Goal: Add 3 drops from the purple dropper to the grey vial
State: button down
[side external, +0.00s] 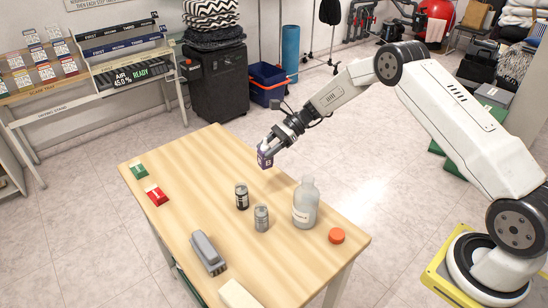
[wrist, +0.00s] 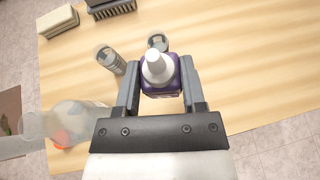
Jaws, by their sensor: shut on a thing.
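The purple dropper (side external: 265,158) is between the fingers of my gripper (side external: 271,147), held above the far part of the table. In the wrist view, my gripper (wrist: 160,88) is shut on its purple body (wrist: 160,82), and its white nozzle (wrist: 157,66) shows. The grey vial (side external: 261,217) stands upright on the table, below and nearer the camera than the dropper; it also shows in the wrist view (wrist: 111,60), left of the fingers. A darker vial (side external: 242,196) stands just behind it; its top shows beyond the nozzle in the wrist view (wrist: 158,42).
A clear bottle (side external: 305,205) stands right of the vials, with an orange cap (side external: 336,235) beside it. A grey brush-like object (side external: 208,253) and a pale block (side external: 238,295) are at the near side. Red (side external: 156,195) and green (side external: 138,170) items lie left. The table's middle-left is clear.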

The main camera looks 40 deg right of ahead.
jog(key=s+a+r, duration=0.3)
jog(key=s+a, duration=0.2)
jog(key=s, duration=0.2)
jog(key=s+a+r, duration=0.3)
jog(key=s+a, duration=0.2)
jog(key=s, duration=0.2)
jog(key=shift+a+r, duration=0.2)
jog(key=shift+a, duration=0.05)
notch_tip(320, 180, down, 6)
jog(key=w+m+g+y, duration=0.1)
jog(key=m+g+y, duration=0.6)
jog(key=m, duration=0.9)
jog(key=shift+w+d+m+g, duration=0.2)
jog(key=shift+w+m+g, duration=0.1)
jog(key=shift+g, duration=0.2)
dwell(0.5)
jog(key=shift+f, duration=0.1)
dwell(3.4)
